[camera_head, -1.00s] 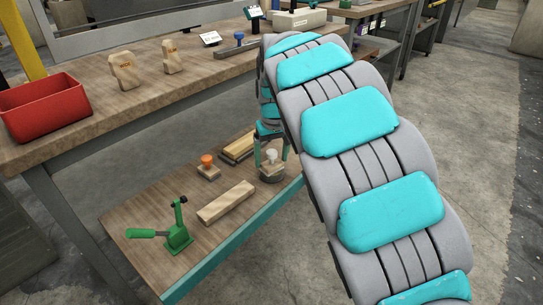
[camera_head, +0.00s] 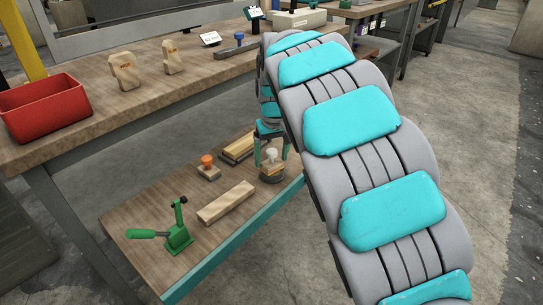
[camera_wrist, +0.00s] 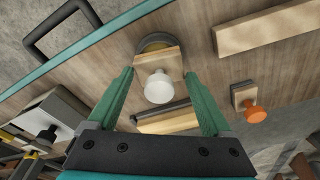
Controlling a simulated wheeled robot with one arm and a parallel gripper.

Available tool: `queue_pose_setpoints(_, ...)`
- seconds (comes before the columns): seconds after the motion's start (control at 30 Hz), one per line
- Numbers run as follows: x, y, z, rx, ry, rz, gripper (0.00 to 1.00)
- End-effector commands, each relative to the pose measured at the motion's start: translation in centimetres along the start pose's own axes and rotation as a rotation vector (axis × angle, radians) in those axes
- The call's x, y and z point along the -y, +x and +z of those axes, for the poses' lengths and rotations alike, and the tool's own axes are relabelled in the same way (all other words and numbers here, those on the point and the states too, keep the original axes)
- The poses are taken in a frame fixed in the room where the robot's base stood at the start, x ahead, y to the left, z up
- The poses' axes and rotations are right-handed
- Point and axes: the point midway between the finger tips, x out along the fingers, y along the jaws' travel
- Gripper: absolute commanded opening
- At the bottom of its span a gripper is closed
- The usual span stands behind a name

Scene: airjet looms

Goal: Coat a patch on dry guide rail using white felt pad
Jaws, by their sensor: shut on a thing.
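The pad with a white knob on a wooden block (camera_wrist: 158,86) is between my gripper's fingers in the wrist view. It also shows in the head view (camera_head: 272,156) at the far right of the lower shelf. My gripper (camera_wrist: 160,72) is shut on the sides of the block; in the head view the gripper (camera_head: 271,148) points down. The block overlaps a round dark dish (camera_wrist: 155,41); I cannot tell whether they touch. The pad's felt underside is hidden.
The lower shelf (camera_head: 150,212) carries an orange-knobbed block (camera_head: 208,168), a plain wooden bar (camera_head: 226,203), a stacked wooden piece (camera_head: 238,149) and a green clamp (camera_head: 178,235). On the upper bench are a red bin (camera_head: 45,108), a blue-knobbed block (camera_head: 239,40) and two wooden blocks.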

Motion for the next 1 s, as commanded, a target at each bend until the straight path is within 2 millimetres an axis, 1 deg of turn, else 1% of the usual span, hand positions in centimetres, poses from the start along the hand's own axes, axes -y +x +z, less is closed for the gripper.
queue_pose_setpoints(0.1, 0.0, -1.1, -0.2, -0.002, -0.001, 0.0, 0.39)
queue_pose_setpoints(0.8, 0.0, -6.1, -1.0, -0.004, 0.0, 0.0, 0.39)
queue_pose_setpoints(1.0, 0.0, -6.5, -0.9, -0.001, 0.001, 0.0, 0.39)
